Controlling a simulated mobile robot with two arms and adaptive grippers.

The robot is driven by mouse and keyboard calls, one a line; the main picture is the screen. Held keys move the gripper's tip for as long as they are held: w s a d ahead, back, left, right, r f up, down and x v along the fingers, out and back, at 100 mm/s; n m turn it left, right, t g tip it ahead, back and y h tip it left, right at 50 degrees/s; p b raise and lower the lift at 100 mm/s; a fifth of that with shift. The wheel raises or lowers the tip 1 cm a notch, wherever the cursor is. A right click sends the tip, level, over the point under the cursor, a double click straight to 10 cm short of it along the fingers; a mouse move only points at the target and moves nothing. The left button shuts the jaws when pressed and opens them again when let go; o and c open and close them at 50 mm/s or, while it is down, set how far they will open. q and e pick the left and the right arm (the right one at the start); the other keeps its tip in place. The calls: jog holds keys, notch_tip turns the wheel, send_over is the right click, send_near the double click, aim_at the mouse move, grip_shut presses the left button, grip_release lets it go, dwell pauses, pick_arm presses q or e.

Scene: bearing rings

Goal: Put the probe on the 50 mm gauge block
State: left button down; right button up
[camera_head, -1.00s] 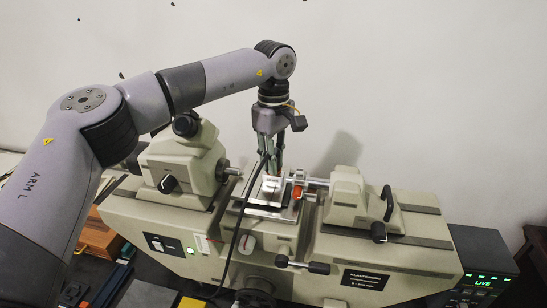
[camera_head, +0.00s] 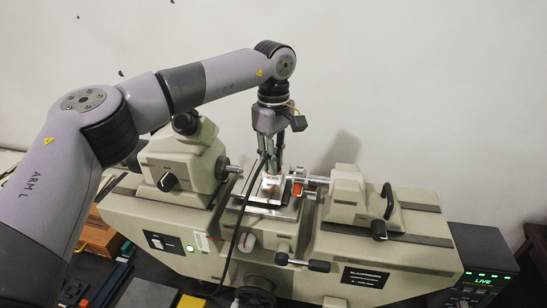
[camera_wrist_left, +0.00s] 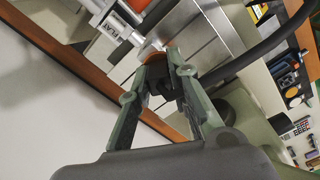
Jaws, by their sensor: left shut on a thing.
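My left gripper (camera_head: 272,170) points down over the stage of the measuring machine. In the left wrist view its fingers (camera_wrist_left: 167,75) are closed together on a small dark piece with a thick black cable (camera_wrist_left: 250,52), which I take to be the probe (camera_wrist_left: 172,85). The cable (camera_head: 238,232) also runs down the machine's front in the head view. A small pale block (camera_head: 272,182), likely the gauge block, stands at the fingertips on the metal stage (camera_head: 262,206). I cannot tell whether the probe touches it. My right gripper is not in view.
The pale green machine (camera_head: 398,262) has a left head (camera_head: 178,172) and a right head (camera_head: 347,195) flanking the stage, with spindles close on both sides. A display box reading LIVE (camera_head: 483,270) stands at the right. Dark trays lie at the lower left.

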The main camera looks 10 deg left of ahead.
pick_arm(q)
jog(key=shift+f, duration=0.1)
jog(key=c, duration=1.4)
grip_release()
notch_tip(320, 180, up, 6)
jog(key=p, duration=0.4)
jog(key=shift+p, duration=0.35)
jog(key=shift+r, duration=1.3)
jog(key=shift+f, duration=0.1)
